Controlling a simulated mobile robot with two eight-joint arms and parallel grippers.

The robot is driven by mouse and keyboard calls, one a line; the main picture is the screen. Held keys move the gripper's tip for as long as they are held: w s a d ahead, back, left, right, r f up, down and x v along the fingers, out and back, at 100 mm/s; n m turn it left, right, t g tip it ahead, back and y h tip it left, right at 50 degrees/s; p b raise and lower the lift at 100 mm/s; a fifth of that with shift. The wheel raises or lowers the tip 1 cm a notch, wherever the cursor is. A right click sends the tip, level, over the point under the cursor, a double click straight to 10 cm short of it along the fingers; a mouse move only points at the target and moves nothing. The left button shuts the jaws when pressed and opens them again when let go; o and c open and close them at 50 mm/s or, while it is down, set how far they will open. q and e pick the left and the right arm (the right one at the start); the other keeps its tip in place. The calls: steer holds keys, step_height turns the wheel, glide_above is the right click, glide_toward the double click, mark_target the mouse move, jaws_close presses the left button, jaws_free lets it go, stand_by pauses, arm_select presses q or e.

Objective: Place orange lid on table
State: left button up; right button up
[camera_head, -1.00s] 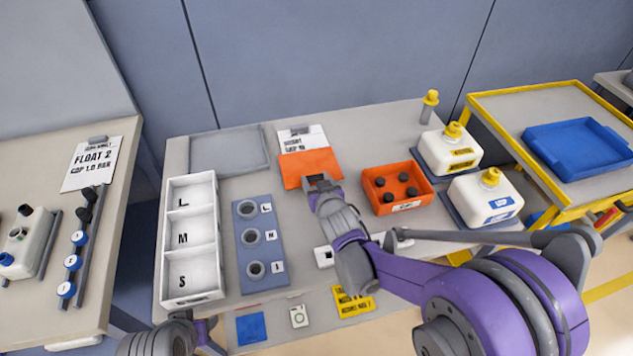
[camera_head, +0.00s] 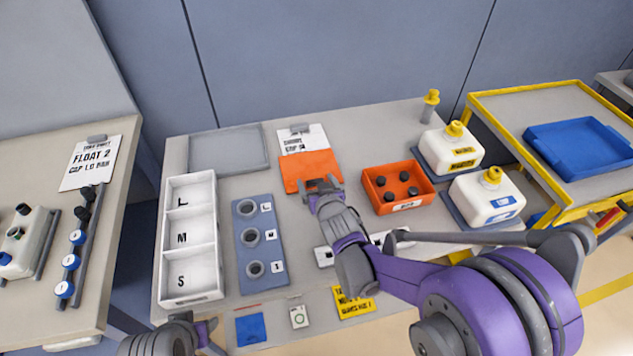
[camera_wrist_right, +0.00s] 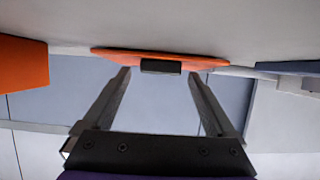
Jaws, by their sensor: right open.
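The orange lid (camera_head: 311,167) is a flat panel lying on the grey table (camera_head: 365,135), near the middle, with its far edge by a paper sheet. In the right wrist view the lid (camera_wrist_right: 105,51) appears edge-on against the table surface, with a dark block-like handle (camera_wrist_right: 160,66) on it. My right gripper (camera_head: 320,184) is open at the lid's near edge. In the wrist view its fingertips (camera_wrist_right: 160,75) stand on either side of the handle with gaps to both sides. Part of my left arm shows at the bottom left; its fingers are not visible.
An orange box (camera_head: 375,202) with several dark caps stands close right of the lid. White jugs (camera_head: 450,152) stand further right. A blue-grey hole plate (camera_head: 242,225) and a white L/M/S tray (camera_head: 192,180) are left. A grey tray (camera_head: 228,150) lies behind.

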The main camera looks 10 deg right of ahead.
steer(key=shift+r, duration=0.1)
steer(key=shift+r, duration=0.3)
steer(key=p+v, duration=0.1)
steer(key=v, duration=0.6)
steer(key=shift+s+r, duration=0.2)
steer(key=shift+s, duration=0.05)
steer(key=s+d+g, duration=0.1)
steer(key=s, duration=0.3)
steer(key=s+d+f+g, duration=0.1)
steer(key=s+d+g, duration=0.1)
steer(key=s, duration=0.1)
steer(key=s+d+g+h, duration=0.1)
steer(key=s, duration=0.3)
steer(key=shift+s+d+f+m+g, duration=0.15)
steer(key=shift+s+d+m+g, duration=0.15)
steer(key=shift+s+d+m, duration=0.1)
steer(key=s+f+g, duration=0.2)
steer(key=s+g, duration=0.1)
steer(key=s, duration=0.8)
steer(key=shift+s+g+y, duration=0.2)
steer(key=shift+g+y, duration=0.1)
steer(key=shift+g, duration=0.1)
